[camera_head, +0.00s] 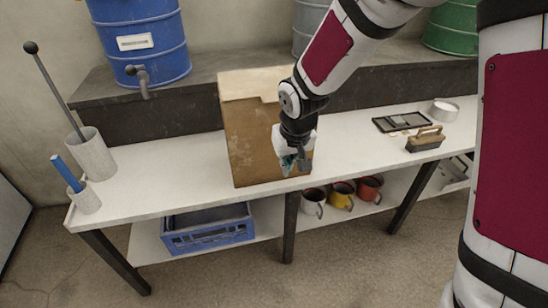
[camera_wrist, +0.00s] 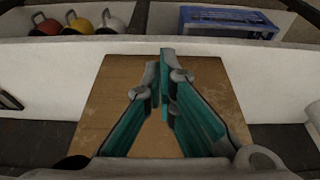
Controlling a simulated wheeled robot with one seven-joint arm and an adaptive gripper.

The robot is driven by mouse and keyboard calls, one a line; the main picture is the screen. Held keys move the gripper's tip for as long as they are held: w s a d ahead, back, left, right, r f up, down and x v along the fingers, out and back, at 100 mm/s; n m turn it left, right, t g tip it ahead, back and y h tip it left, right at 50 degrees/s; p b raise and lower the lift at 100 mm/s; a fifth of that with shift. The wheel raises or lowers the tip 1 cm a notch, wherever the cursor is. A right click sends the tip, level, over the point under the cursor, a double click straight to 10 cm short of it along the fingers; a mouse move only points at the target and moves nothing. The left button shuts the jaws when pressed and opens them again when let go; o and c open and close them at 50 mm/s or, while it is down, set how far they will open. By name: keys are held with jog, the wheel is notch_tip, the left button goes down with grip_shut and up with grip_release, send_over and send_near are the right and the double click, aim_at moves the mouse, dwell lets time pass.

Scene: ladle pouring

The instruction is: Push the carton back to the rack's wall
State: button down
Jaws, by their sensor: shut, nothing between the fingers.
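The brown carton (camera_head: 248,138) stands on the white bench top, its lower front edge close to the bench's front edge. A paler flap shows on its top. The rack's dark back wall (camera_head: 185,131) runs behind it; the carton hides part of that wall and any gap to it. My gripper (camera_head: 297,166) is at the carton's right front side, low down, with its fingers shut and empty. In the wrist view the teal finger pads of my gripper (camera_wrist: 164,62) meet at the tips in front of the carton (camera_wrist: 108,100). I cannot tell whether they touch it.
A grey pot with a ladle (camera_head: 92,155) and a cup with a blue handle (camera_head: 84,199) stand at the left. A brush (camera_head: 425,139), a black tray (camera_head: 402,121) and a white bowl (camera_head: 444,110) lie right. Below are mugs (camera_head: 342,194) and a blue crate (camera_head: 208,230).

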aim_at(277, 174)
jog(key=shift+w+a+f+b, duration=0.35)
jog(key=shift+w+f+b, duration=0.3)
jog(key=shift+w+f, duration=0.85)
jog(key=shift+w+a+f+b, duration=0.35)
jog(key=shift+w+f+b, duration=0.4)
jog(key=shift+f, duration=1.4)
jog(key=shift+w+a+f+b, duration=0.35)
jog(key=shift+w+f+b, duration=0.15)
jog(key=shift+w+f, duration=1.05)
jog(key=shift+s+f, duration=0.25)
jog(key=shift+s, duration=0.05)
